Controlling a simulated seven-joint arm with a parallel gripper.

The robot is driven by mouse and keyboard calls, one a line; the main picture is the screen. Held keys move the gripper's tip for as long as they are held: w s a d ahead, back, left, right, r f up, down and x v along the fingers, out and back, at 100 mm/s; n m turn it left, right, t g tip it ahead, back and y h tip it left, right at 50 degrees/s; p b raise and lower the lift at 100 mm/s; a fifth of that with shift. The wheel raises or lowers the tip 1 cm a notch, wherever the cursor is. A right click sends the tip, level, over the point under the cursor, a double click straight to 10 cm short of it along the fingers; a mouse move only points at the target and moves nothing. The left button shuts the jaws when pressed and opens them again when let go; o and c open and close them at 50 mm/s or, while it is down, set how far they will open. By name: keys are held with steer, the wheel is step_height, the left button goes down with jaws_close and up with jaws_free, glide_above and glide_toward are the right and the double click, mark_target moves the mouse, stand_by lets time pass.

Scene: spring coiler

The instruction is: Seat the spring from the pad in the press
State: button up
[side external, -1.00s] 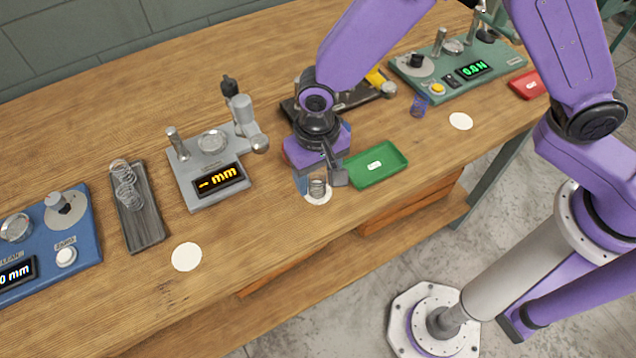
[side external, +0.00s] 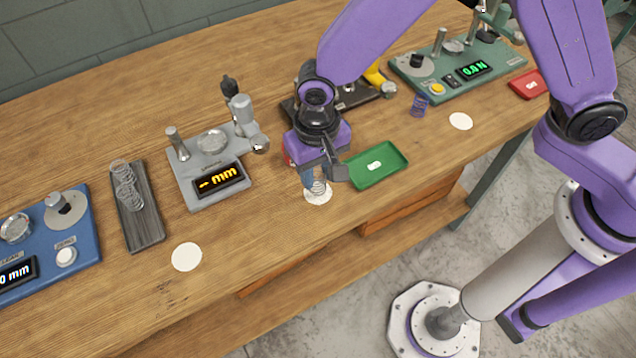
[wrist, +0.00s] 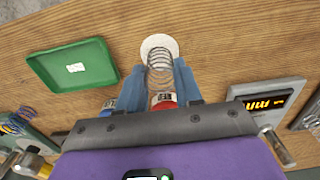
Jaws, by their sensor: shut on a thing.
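The wire spring (side external: 319,187) is upright between the fingers of my gripper (side external: 316,180), which is shut on it. It also shows between the blue fingers in the wrist view (wrist: 160,64). The round white pad (side external: 322,198) lies directly below it, and the spring seems slightly above the pad. The green-based device (side external: 455,66) with a "0.0 N" display and upright posts stands at the back right; it looks like the press, though no readable label confirms this. My gripper is in front and to the left of it.
A green tray (side external: 376,165) is just right of my gripper. A grey gauge (side external: 208,168) stands to the left, and a dark device with a yellow handle (side external: 374,75) behind. A blue spring (side external: 420,106) stands before the green-based device, near another white pad (side external: 461,121) and a red tray (side external: 529,85).

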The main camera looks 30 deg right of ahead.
steer(key=shift+r, duration=0.25)
steer(key=shift+r, duration=1.05)
steer(key=shift+r, duration=0.25)
step_height(320, 180, up, 10)
steer(key=w+d+m, duration=0.3)
steer(key=w+d, duration=0.2)
steer(key=w, duration=0.6)
steer(key=w+d+m, duration=0.3)
steer(key=w+d, duration=0.5)
steer(key=shift+w+d+f, duration=0.1)
steer(key=shift+w+f, duration=0.05)
steer(key=shift+f, duration=1.55)
steer(key=shift+w+d+f, duration=0.1)
steer(key=shift+f, duration=1.6)
steer(key=shift+w+d+f, duration=0.1)
steer(key=shift+w+f, duration=0.05)
steer(key=shift+f, duration=1.55)
